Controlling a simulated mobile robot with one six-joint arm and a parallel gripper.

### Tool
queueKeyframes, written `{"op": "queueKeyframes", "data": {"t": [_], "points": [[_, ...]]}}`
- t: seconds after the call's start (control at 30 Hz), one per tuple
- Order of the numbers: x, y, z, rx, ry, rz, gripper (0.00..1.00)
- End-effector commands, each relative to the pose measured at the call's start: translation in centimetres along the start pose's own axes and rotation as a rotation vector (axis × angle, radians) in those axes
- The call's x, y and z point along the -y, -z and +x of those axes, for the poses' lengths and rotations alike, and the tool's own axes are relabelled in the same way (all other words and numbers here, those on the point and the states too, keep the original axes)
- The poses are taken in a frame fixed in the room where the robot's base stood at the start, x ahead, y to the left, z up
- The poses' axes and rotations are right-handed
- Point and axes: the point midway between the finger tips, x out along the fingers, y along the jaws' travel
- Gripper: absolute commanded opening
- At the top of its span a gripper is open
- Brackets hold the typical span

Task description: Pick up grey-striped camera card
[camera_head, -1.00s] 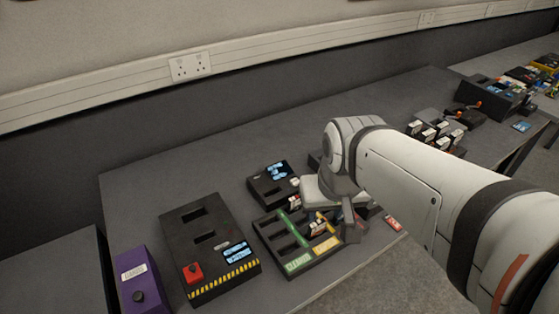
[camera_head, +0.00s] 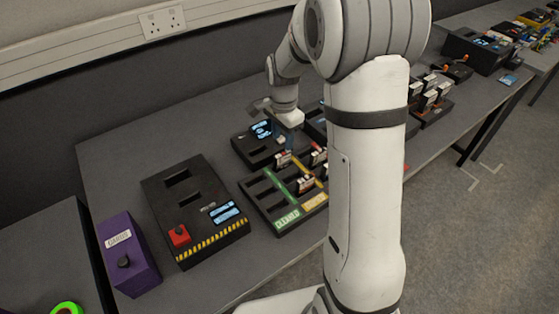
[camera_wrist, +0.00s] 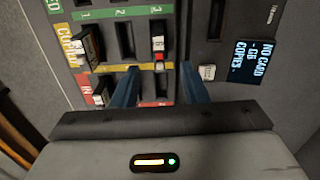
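In the wrist view, my gripper (camera_wrist: 159,67) is open, its two blue fingers spread apart with no card held. A pale card with a dark mark and a red part (camera_wrist: 158,45) stands in a tray slot, in line with the gap between the fingertips. Two more cards, one by the yellow label (camera_wrist: 90,46) and one by the red label (camera_wrist: 101,93), are at the left. I cannot tell which card has grey stripes. In the head view, my gripper (camera_head: 289,117) hangs behind the sorting tray (camera_head: 262,210), which holds several upright cards (camera_head: 306,184).
A black reader (camera_head: 247,150) stands behind the tray; its screen (camera_wrist: 250,62) reads "NO CARD". A black box with a red button (camera_head: 179,236) and a purple box (camera_head: 128,262) stand to the left. More equipment (camera_head: 480,50) is at the far right. My arm hides part of the table.

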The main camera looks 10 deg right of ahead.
Motion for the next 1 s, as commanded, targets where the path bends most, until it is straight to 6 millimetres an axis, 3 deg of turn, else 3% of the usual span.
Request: {"op": "queueKeyframes", "data": {"t": [0.23,0.7,1.0], "points": [[0.6,0.2,2.4,0.005,-0.011,0.043,0.4],[-0.1,-0.1,8.3,0.005,-0.011,0.04,0.4],[-0.1,-0.1,8.8,0.003,-0.008,0.039,0.4]]}}
